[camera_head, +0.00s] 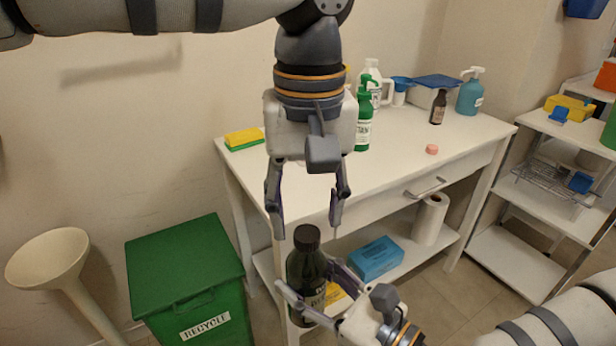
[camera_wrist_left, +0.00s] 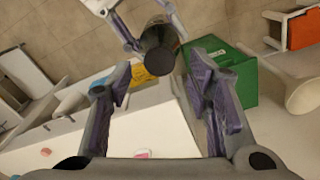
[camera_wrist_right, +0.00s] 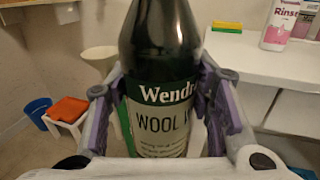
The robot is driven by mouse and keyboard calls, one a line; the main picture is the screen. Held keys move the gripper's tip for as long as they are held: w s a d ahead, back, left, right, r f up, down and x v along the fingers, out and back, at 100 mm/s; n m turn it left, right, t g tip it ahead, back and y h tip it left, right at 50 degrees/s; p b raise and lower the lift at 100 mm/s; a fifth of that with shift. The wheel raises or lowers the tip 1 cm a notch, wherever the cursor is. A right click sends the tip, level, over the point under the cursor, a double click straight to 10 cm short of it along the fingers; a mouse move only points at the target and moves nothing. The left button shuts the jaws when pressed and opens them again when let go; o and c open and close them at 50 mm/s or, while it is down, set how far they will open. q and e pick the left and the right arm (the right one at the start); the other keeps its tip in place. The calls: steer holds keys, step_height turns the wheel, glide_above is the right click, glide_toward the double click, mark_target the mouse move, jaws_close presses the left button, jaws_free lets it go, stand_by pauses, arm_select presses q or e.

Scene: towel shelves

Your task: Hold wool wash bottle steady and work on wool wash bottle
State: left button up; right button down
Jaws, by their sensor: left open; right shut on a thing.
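The wool wash bottle (camera_head: 306,272) is dark with a black cap and stands upright in the air in front of the table. Its label, partly reading "WOOL", faces the right wrist view (camera_wrist_right: 160,120). My right gripper (camera_head: 312,300) is shut around the bottle's body, with a finger on each side. My left gripper (camera_head: 308,215) is open and points down above the bottle, its fingers spread to either side of the cap and apart from it. In the left wrist view the black cap (camera_wrist_left: 158,46) shows beyond the open fingers.
The white table (camera_head: 400,160) holds a green spray bottle (camera_head: 364,115), a small brown bottle (camera_head: 438,107), a blue pump bottle (camera_head: 470,95) and a sponge (camera_head: 244,138). A green recycle bin (camera_head: 185,265) stands left of the bottle. The table's front edge is close behind the bottle.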

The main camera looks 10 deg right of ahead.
mark_target(306, 280)
arm_select(q)
steer(key=shift+f, duration=1.45)
